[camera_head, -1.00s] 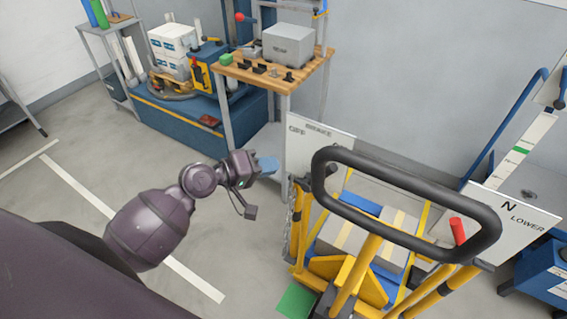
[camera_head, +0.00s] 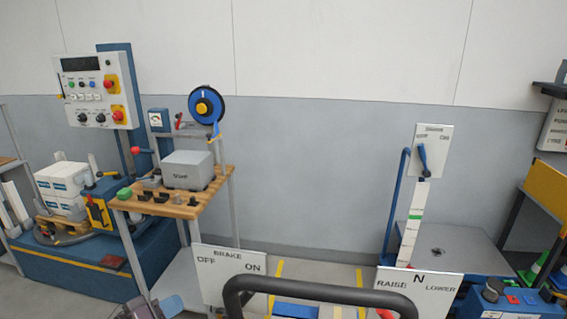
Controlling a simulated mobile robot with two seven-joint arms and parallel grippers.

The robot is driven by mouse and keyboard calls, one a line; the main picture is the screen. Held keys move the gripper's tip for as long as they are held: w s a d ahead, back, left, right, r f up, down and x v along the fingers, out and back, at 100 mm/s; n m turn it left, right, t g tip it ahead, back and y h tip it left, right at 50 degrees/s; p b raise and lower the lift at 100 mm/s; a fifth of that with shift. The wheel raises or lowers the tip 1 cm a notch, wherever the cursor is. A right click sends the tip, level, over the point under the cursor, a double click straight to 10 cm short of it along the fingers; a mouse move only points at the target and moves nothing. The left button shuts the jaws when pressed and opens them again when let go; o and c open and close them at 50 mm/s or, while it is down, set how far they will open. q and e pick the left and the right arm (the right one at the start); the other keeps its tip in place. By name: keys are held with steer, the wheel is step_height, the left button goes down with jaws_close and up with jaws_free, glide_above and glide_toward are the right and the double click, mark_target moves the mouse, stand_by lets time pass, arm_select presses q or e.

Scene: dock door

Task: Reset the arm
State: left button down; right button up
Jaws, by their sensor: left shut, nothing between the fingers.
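My left gripper (camera_head: 171,306) shows only at the bottom edge, left of the brake sign. Its purple body (camera_head: 136,309) is mostly cut off by the frame. Its pale blue fingertips are shut with nothing between them. The rest of my left arm is out of view below. My right gripper is not in view.
A wooden-topped bench (camera_head: 160,208) stands left, beside a blue machine (camera_head: 88,262) with a control panel (camera_head: 96,90). A lift table (camera_head: 450,248) stands right.

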arm_select(q)
steer(key=s+a+f+m+y, duration=0.1)
steer(key=s+f+y, duration=0.3)
steer(key=s+f, duration=0.4)
steer(key=s+a+f+m+g+y, duration=0.1)
steer(key=s+f+m+y, duration=0.2)
steer(key=s+f, duration=0.6)
steer(key=shift+s+a+y, duration=0.25)
steer(key=shift+a+y, duration=0.1)
steer(key=shift+y, duration=0.25)
steer(key=shift+f, duration=0.1)
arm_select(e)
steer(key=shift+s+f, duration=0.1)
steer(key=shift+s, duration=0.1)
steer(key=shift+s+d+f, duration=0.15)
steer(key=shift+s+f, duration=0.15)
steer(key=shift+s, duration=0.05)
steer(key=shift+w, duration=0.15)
